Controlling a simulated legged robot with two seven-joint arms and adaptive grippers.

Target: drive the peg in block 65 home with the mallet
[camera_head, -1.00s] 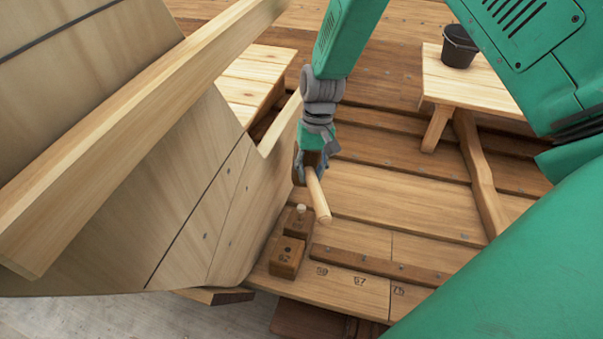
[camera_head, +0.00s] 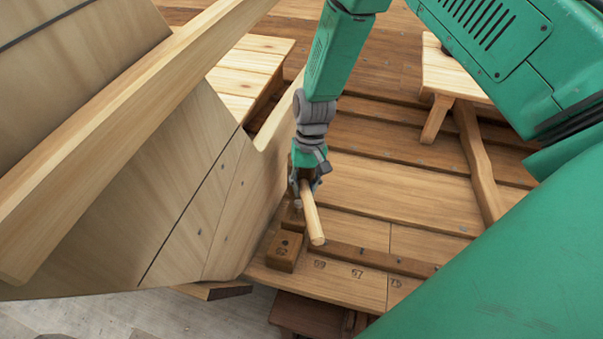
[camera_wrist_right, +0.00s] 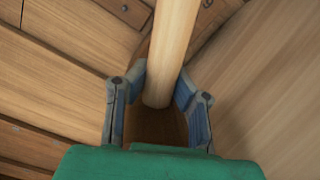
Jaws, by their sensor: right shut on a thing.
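My right gripper (camera_head: 306,180) is shut on the mallet, whose pale round handle (camera_head: 312,217) sticks out toward the camera. In the right wrist view the handle (camera_wrist_right: 170,50) runs up from between the blue-grey fingers (camera_wrist_right: 160,110), with a brown wooden part below it, probably the mallet head. A brown block (camera_head: 292,219) stands just under the gripper, mostly covered by it and the handle. Its peg is hidden or cannot be told apart there. Its number cannot be read. A nearer brown block (camera_head: 285,252) has a dark hole on top. My left gripper is out of view.
The pale planked hull side (camera_head: 190,200) rises close on the left of the blocks, with a long beam (camera_head: 120,140) above it. Plank markings show right of the nearer block. A bench (camera_head: 455,80) stands at the back right. The planked floor (camera_head: 390,200) between is clear.

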